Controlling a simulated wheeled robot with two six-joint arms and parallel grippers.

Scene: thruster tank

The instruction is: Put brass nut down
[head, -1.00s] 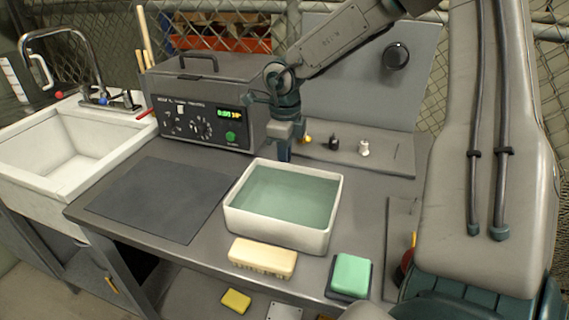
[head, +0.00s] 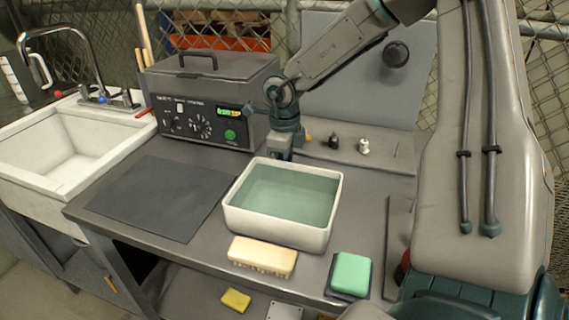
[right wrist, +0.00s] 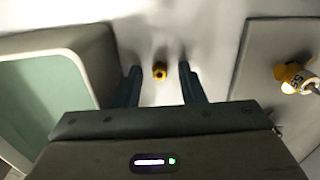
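The brass nut (right wrist: 160,71) is a small yellow ring with a dark centre. In the right wrist view it lies between my right gripper's two dark fingers, with a clear gap on each side. My right gripper (right wrist: 160,83) is open. In the head view the right gripper (head: 279,155) points down just behind the white tub, and the tub's rim hides its fingertips and the nut. Whether the nut rests on the bench or how high the fingers are above it is hard to tell. My left gripper is not in view.
The white tub (head: 277,229) of green liquid stands close beside the right gripper. Right of it, a raised plate (head: 385,160) bears a yellow part (head: 308,138), a black part (head: 333,142) and a white part (head: 363,147). The control box (head: 205,110) stands behind left; the dark mat (head: 155,197) is bare.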

